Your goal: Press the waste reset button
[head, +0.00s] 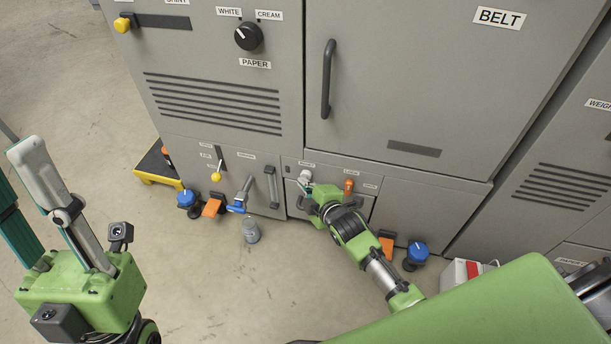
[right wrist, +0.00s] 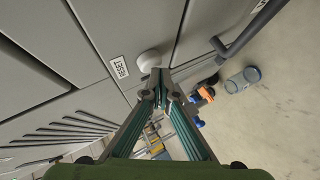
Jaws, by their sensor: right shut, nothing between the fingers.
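The round white button (right wrist: 149,60) sits on a grey panel beside a label reading RESET (right wrist: 119,67) in the right wrist view. In the head view the white button (head: 304,175) is low on the grey machine, below the BELT door. My right gripper (right wrist: 160,76) is shut and empty, its tips at the button's lower edge. I cannot tell whether they touch it. In the head view the right gripper (head: 310,192) is partly hidden by its wrist. My left gripper (head: 35,175) is at the left edge, away from the panel, its finger gap unclear.
An orange knob (head: 349,186) is just right of the button. A dark handle (right wrist: 240,40) sticks out nearby in the right wrist view. Blue-topped valves (head: 188,198) and a clear jar (head: 250,231) are near the floor to the left. The floor in front is mostly clear.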

